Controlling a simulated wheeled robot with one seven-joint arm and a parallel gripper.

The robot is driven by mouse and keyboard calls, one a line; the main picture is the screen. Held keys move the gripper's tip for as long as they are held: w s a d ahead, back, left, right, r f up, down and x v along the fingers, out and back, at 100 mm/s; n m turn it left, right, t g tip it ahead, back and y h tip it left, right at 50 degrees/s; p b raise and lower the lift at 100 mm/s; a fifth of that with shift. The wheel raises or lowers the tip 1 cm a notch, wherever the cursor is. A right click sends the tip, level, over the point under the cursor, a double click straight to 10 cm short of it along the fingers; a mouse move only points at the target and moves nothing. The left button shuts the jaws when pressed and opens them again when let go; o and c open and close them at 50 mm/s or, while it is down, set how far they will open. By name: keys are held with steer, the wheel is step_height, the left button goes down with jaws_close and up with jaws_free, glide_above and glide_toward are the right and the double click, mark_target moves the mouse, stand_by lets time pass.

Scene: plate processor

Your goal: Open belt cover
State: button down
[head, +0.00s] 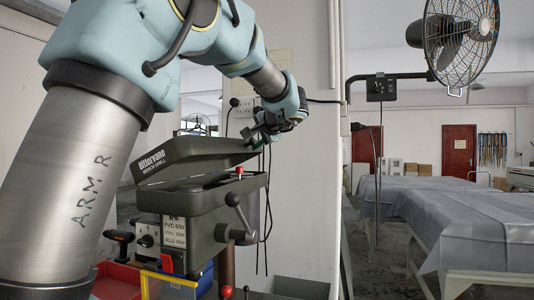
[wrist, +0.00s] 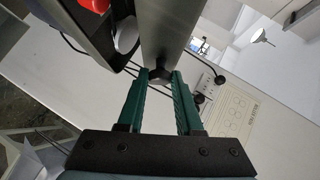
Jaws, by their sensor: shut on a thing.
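The belt cover (head: 192,154) is the dark grey lid of a bench drill (head: 195,206) in the head view. It is tilted, raised off the drill head on its right side, with a dark gap beneath it. My gripper (head: 257,138) is at the cover's right end. In the wrist view, the green fingers of my gripper (wrist: 160,80) are shut on a small dark knob (wrist: 160,76) at the end of the cover (wrist: 178,30). The fingers partly hide the knob, and the head view does not show the grip clearly.
A wall panel (head: 308,190) with hanging cables stands close behind and right of the drill. A lever (head: 240,217) sticks out from the drill's front. A caged fan (head: 460,40) and a sheet-covered table (head: 450,215) are farther right.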

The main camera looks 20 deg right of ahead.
steer(key=w+a+r+g+p, duration=0.1)
steer(key=r, duration=0.1)
steer(key=w+a+r+n+g+h+p, duration=0.1)
steer(key=a+r+p, duration=0.1)
steer(key=w+a+r+n+p, duration=0.1)
steer(key=w+a+r, duration=0.1)
steer(key=shift+r+g+h+p, duration=0.35)
steer(key=shift+g+h+p, duration=0.05)
steer(key=w+a+r+n+g+h, duration=0.2)
steer(key=w+a+n+g+h, duration=0.1)
steer(key=w+a, duration=0.4)
steer(key=shift+a+r+g+h, duration=0.2)
steer(key=shift+a+g+h, duration=0.2)
steer(key=shift+a+g, duration=0.15)
steer(key=c, duration=0.6)
jaws_free()
steer(key=shift+r, duration=0.1)
steer(key=b+v, duration=0.2)
steer(key=v, duration=0.8)
steer(key=shift+s+r, duration=0.2)
steer(key=shift+s, duration=0.1)
